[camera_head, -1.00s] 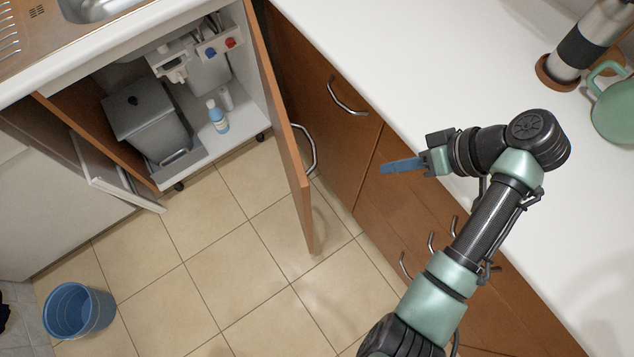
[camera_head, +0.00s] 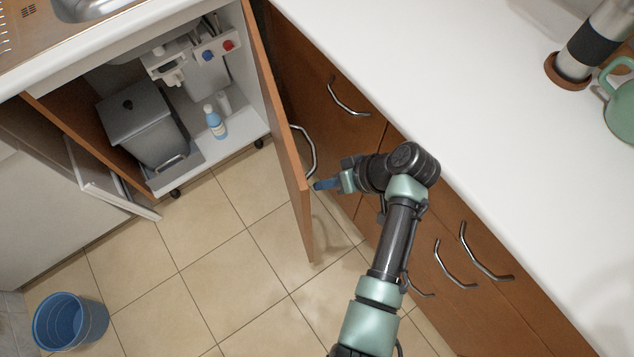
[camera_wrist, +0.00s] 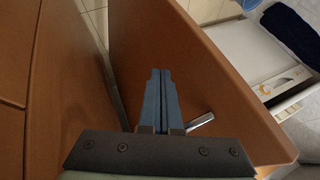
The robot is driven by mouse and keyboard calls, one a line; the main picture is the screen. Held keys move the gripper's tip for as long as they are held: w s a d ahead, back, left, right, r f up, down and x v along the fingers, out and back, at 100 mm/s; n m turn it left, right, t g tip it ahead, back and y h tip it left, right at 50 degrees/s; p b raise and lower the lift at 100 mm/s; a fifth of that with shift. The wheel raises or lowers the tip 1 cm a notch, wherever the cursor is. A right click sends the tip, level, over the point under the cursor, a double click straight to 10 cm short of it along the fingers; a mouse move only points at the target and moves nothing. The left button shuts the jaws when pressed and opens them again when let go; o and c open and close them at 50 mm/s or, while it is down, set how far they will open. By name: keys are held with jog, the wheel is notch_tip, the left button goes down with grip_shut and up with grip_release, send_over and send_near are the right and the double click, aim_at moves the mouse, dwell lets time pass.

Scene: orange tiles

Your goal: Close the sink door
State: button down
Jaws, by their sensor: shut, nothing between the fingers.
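The sink door (camera_head: 284,130) is a brown wooden panel standing wide open at the right side of the sink cabinet (camera_head: 150,120). Its metal handle (camera_head: 309,150) is on the side facing the drawers. My gripper (camera_head: 316,185) is shut and empty, its blue fingers close to the handle side of the door near its outer edge. In the wrist view the shut fingers (camera_wrist: 160,100) point at the door panel (camera_wrist: 190,60), with part of the handle (camera_wrist: 201,122) just right of them. I cannot tell whether they touch the door.
A grey bin (camera_head: 143,125) and a blue bottle (camera_head: 214,122) stand inside the cabinet. A blue bucket (camera_head: 70,320) is on the tiled floor at left. Brown drawers and a white counter (camera_head: 450,130) lie to the right. Floor left of the door is clear.

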jog(key=shift+s+a, duration=0.3)
jog(key=shift+a, duration=0.6)
jog(key=shift+s+a+r, duration=0.1)
jog(key=shift+a, duration=0.05)
